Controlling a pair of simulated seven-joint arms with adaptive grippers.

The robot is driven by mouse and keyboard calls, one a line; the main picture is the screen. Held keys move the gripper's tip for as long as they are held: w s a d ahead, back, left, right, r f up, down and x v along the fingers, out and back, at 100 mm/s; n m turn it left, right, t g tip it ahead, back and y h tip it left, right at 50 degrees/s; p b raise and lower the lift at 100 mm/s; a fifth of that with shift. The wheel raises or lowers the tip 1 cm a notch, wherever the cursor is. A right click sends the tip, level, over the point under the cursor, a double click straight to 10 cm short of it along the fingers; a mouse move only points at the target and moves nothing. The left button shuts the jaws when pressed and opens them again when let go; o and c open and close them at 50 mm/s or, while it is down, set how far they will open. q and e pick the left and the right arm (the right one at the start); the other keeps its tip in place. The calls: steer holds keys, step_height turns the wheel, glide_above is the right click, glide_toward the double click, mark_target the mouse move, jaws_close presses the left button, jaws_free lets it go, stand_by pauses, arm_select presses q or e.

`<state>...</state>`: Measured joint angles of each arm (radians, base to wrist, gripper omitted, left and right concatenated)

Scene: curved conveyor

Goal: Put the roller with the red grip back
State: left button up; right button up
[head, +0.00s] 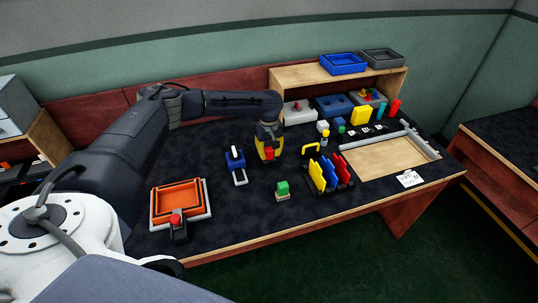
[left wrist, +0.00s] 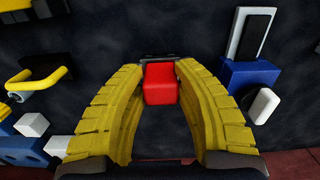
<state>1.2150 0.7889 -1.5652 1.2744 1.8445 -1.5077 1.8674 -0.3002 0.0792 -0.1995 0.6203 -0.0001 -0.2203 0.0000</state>
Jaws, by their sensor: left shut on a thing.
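My left gripper (head: 268,150) hangs over the middle of the dark table, its yellow fingers pointing down. It is shut on a red block-shaped grip (head: 269,153), which I take to be the roller's. In the left wrist view the red grip (left wrist: 159,84) sits between the fingertips (left wrist: 160,85), with a thin dark bar at its far end. The rest of the roller is hidden or too small to make out. I cannot tell whether it touches the table. My right gripper is not in view.
A blue holder with a white knob (head: 235,158) stands left of the gripper. A green block (head: 282,188) is in front, and a rack of coloured plates (head: 325,174) is to the right. An orange tray (head: 178,201) lies front left. Bare table separates them.

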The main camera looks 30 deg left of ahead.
arm_select(q)
steer(key=shift+f, duration=0.55)
steer(key=shift+f, duration=0.15)
steer(key=o, duration=1.1)
step_height(320, 180, up, 12)
steer(key=shift+r, duration=0.15)
steer(key=shift+w+d, duration=0.1)
